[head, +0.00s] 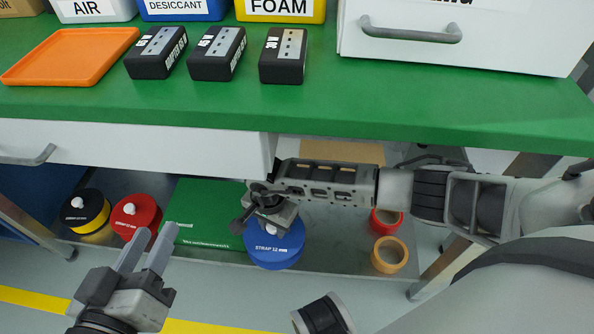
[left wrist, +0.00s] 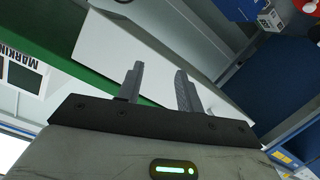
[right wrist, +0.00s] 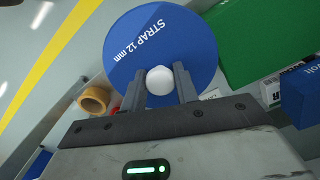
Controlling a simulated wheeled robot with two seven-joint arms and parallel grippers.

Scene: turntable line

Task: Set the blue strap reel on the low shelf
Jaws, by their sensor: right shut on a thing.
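The blue strap reel (head: 275,248) is marked "STRAP 12 mm" and is at the front edge of the low shelf (head: 330,252), right of a green box. My right gripper (head: 268,205) is above it, shut on its white knob; the reel (right wrist: 160,50) and the knob between the fingers show in the right wrist view. I cannot tell whether the reel touches the shelf. My left gripper (head: 146,248) is open and empty in front of the shelf's left part. Its fingers (left wrist: 160,88) stand apart in the left wrist view.
On the low shelf are a black-and-yellow reel (head: 84,212), a red reel (head: 136,214), a green box (head: 205,212), a red tape roll (head: 385,221) and a tan tape roll (head: 390,255). The green worktop (head: 200,112) overhangs the shelf, holding an orange tray (head: 70,56) and black adapters (head: 283,55).

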